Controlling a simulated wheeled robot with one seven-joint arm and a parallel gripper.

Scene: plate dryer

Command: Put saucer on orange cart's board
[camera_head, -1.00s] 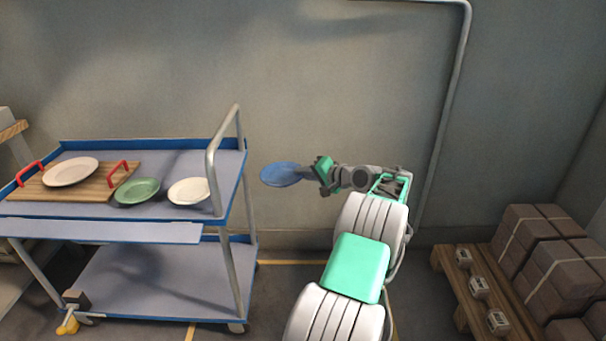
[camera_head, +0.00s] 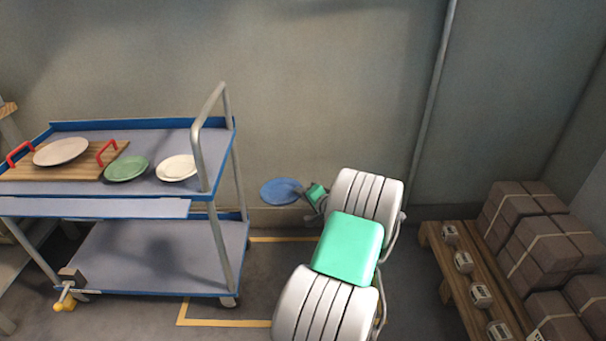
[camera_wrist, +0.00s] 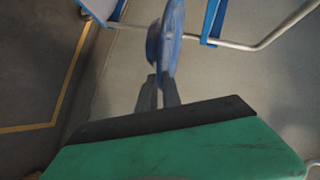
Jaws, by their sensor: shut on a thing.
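A blue saucer (camera_head: 281,191) is held in my gripper (camera_head: 303,192), in the air to the right of the blue-edged cart. In the wrist view the saucer (camera_wrist: 170,45) shows edge-on between the dark fingertips (camera_wrist: 158,88) of my gripper, which are shut on its rim. The cart (camera_head: 125,207) is blue and grey; no orange cart shows. On its top shelf lies a wooden board (camera_head: 92,168) with red handles, with a white plate (camera_head: 61,151) on it. Part of my gripper is hidden behind my arm in the head view.
A pallet with brown boxes (camera_head: 540,240) stands at the right.

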